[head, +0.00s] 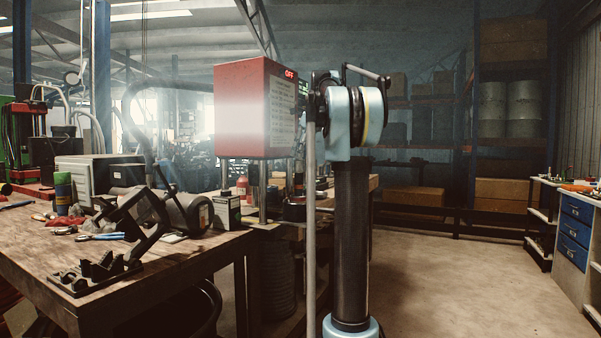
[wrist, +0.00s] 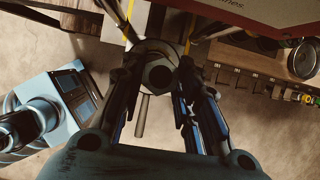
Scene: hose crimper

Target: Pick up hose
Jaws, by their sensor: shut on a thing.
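The hose (head: 311,220) appears to be the long grey tube hanging upright beside my arm in the head view, reaching the lower edge of the picture. In the wrist view a round dark end (wrist: 158,75) with a grey rim sits between my two fingers, and I take it for the hose's end. My gripper (wrist: 157,68) is shut on it, one finger on each side. In the head view my gripper (head: 314,103) is small, dark and partly hidden by my blue wrist joint.
A red box (head: 243,108) marked OFF stands on posts at the bench's end, just left of my gripper. The wooden bench (head: 150,275) at left holds a bench grinder and tools. Open floor (head: 470,280) lies to the right, before a drawer cabinet (head: 576,230).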

